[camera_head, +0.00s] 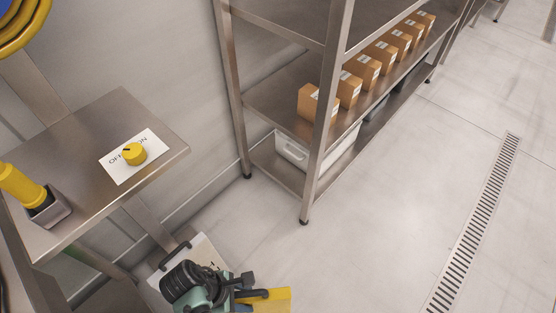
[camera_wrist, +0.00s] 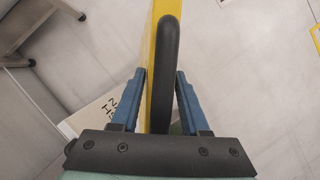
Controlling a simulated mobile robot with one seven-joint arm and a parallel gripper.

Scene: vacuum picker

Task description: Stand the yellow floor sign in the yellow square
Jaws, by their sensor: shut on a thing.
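The yellow floor sign (camera_wrist: 153,22) stands edge-on between the blue fingers of my gripper (camera_wrist: 160,74) in the wrist view, with a black curved handle along its side. My gripper is shut on it. In the head view, part of the yellow sign (camera_head: 272,301) shows at the bottom edge beside my gripper (camera_head: 250,286); its lower part is cut off. A short piece of yellow marking (camera_wrist: 315,38) on the floor at the right edge of the wrist view may belong to the yellow square; the whole square is not visible.
A steel shelf rack (camera_head: 333,110) holds several cardboard boxes (camera_head: 362,72) and a white bin (camera_head: 293,152). A steel table (camera_head: 85,190) with a yellow knob (camera_head: 134,154) stands at left. A floor drain (camera_head: 478,222) crosses the open floor at right.

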